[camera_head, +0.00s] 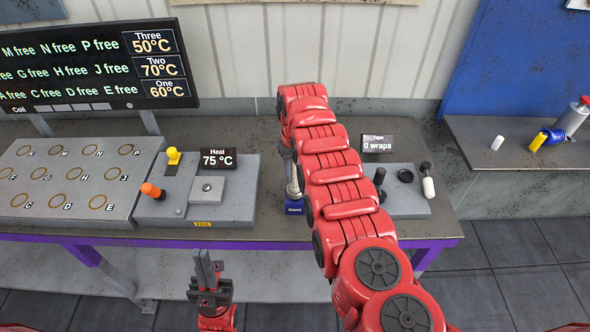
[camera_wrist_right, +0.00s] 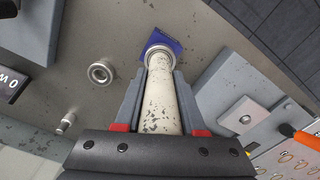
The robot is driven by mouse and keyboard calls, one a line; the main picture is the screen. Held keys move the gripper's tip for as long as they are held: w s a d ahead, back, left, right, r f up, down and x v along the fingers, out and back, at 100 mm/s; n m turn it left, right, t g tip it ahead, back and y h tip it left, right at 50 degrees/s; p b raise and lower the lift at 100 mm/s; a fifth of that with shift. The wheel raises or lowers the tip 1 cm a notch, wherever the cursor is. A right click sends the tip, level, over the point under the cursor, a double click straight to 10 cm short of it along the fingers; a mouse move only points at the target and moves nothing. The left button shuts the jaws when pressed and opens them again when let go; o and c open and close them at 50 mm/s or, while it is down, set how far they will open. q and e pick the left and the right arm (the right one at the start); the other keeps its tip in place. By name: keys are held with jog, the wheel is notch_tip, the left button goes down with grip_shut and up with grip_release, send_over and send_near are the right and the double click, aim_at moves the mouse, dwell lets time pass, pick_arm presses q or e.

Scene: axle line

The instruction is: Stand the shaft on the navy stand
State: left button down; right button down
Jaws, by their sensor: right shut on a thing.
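The shaft (camera_wrist_right: 160,103) is a worn cream rod with a silver ring around its far end. My right gripper (camera_wrist_right: 158,80) is shut on it, one finger on each side. The far end lies over the navy stand (camera_wrist_right: 164,42) in the right wrist view; I cannot tell if it touches or is seated. In the head view the navy stand (camera_head: 294,208) is at the bench's front edge, the shaft's lower end (camera_head: 293,189) just above it. My red right arm hides most of the shaft there. My left gripper (camera_head: 209,268) is empty in front of the bench; its opening is unclear.
The heat station (camera_head: 235,205) with orange and yellow knobs stands left of the stand. The tape station (camera_head: 408,203) is to the right. A metal ring (camera_wrist_right: 101,73) and a small metal peg (camera_wrist_right: 66,123) are on the bench. A coil board (camera_head: 75,185) fills the far left.

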jog(key=shift+f+b, duration=0.45)
jog(key=shift+f, duration=0.2)
dwell(0.5)
jog(key=shift+s+f, duration=0.3)
jog(key=shift+c, duration=2.1)
grip_release()
jog(key=shift+w, duration=0.1)
